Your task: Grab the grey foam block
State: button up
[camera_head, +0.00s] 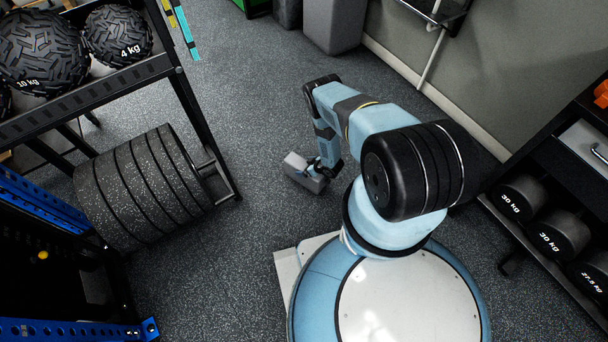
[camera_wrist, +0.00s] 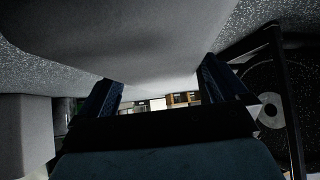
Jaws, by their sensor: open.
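The grey foam block (camera_head: 303,172) is small and light grey in the head view, low over or on the floor at the end of my arm. In the wrist view the block (camera_wrist: 130,35) is very close and fills the top middle. My gripper (camera_head: 322,170) is at the block, partly hidden by it and by my own arm. In the wrist view my gripper (camera_wrist: 160,80) is open, with one dark blue finger at each side of the block's near end. I cannot tell whether the fingers touch it.
A rack with weight plates (camera_head: 140,185) and heavy balls (camera_head: 118,35) stands at left. A dumbbell rack (camera_head: 545,165) stands at right. A larger grey box (camera_head: 335,25) stands at the back by the wall (camera_head: 450,75). The speckled floor (camera_head: 250,90) around the block is clear.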

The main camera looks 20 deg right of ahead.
jog(key=shift+w+a+f, duration=0.25)
jog(key=shift+w+f, duration=0.1)
jog(key=shift+c, duration=0.2)
jog(key=c, duration=1.2)
jog(key=shift+c, duration=0.2)
jog(key=shift+r, duration=0.1)
